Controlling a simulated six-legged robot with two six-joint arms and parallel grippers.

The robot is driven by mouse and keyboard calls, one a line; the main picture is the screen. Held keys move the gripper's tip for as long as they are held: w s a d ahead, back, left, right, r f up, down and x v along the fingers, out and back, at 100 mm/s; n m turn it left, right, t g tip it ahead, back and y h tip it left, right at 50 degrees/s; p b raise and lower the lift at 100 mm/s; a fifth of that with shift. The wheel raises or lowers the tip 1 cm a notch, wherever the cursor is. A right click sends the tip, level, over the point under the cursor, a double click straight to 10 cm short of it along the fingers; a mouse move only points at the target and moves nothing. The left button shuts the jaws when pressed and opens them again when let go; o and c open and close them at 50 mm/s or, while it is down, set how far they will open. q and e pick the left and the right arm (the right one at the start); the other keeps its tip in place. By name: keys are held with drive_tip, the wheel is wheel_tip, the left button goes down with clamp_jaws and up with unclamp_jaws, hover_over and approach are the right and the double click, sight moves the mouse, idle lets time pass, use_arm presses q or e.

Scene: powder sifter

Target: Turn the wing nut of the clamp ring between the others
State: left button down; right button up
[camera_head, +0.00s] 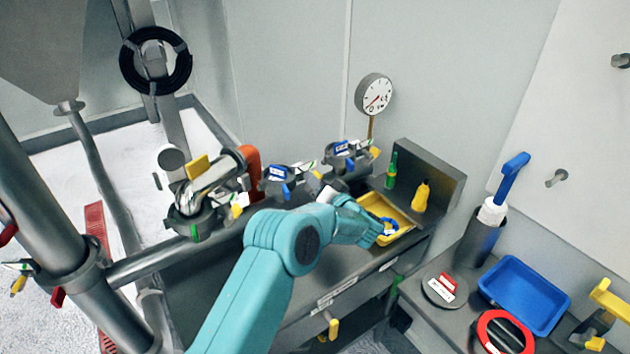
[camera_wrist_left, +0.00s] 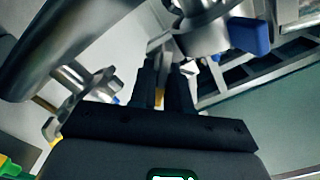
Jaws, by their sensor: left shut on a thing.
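Clamp rings sit on the pipework along the back of the bench: a middle one with a blue tab (camera_head: 284,180), one to its right (camera_head: 350,156), and one at the left by an orange elbow (camera_head: 197,200). My right gripper is out of view.
A yellow tray (camera_head: 405,217) lies right of my wrist, with a yellow bottle (camera_head: 421,195) and a green bottle (camera_head: 391,170) behind. A dial gauge (camera_head: 374,93) stands behind the bench. A lobed steel knob (camera_wrist_left: 92,88) is left of my fingers in the wrist view.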

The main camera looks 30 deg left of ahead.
use_arm(q)
drive_tip(key=shift+f, duration=0.1)
drive_tip(key=c, duration=1.2)
unclamp_jaws()
drive_tip(key=shift+a, duration=0.1)
drive_tip(key=b+v, duration=0.4)
drive_tip(key=v, duration=1.2)
drive_tip(key=shift+d, duration=0.25)
